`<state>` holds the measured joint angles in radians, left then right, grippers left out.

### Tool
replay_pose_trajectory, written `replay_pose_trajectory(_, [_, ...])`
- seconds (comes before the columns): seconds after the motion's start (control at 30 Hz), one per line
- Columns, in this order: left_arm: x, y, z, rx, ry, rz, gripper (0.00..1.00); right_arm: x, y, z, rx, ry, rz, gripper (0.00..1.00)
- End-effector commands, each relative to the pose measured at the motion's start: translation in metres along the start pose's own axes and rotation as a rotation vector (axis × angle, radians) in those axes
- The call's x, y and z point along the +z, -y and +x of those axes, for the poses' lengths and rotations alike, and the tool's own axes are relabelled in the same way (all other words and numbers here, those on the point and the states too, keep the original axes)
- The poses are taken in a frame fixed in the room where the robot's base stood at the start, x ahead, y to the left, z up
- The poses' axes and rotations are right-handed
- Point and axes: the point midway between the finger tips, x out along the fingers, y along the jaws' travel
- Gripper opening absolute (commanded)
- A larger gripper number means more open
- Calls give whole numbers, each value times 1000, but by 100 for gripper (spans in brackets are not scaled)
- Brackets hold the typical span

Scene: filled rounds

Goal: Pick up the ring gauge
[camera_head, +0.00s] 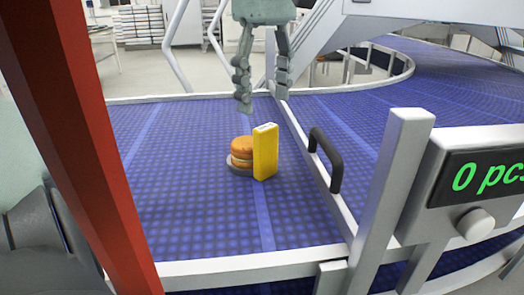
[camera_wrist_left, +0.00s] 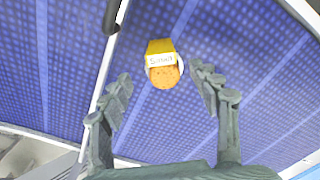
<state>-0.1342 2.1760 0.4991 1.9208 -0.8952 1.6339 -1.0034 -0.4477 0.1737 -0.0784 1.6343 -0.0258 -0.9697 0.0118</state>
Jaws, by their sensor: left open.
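An orange-brown filled round (camera_head: 242,148), like a small burger, sits on the blue belt. A thin grey rim (camera_head: 236,170) shows low around its base, apparently the ring gauge; whether it lies around or under the round I cannot tell. In the left wrist view, pale edges of the rim (camera_wrist_left: 148,69) show at both sides of the round (camera_wrist_left: 164,77). A yellow box (camera_head: 265,152) stands upright close beside them and hides part of both. My left gripper (camera_head: 262,101) is open and empty above them, fingers pointing down. My right gripper is out of view.
The yellow box (camera_wrist_left: 160,46) with its white label is right against the round's far side in the left wrist view. A white rail with a black handle (camera_head: 327,160) runs on the right. A red post (camera_head: 85,140) stands at left. The belt on the left is clear.

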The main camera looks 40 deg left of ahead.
Motion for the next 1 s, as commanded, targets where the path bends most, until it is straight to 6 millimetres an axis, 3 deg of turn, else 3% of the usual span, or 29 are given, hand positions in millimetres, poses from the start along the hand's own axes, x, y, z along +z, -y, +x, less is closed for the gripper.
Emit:
replay_pose_trajectory(0.17, [-2,0,10,-1,0,71,62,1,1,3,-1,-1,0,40])
replay_pose_trajectory(0.7, [1,3,75,-1,0,67,62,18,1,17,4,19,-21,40])
replay_pose_trajectory(0.97, [1,2,78,1,-1,66,62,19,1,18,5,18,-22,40])
replay_pose_trajectory(1.0, [1,2,78,1,-1,66,57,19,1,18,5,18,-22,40])
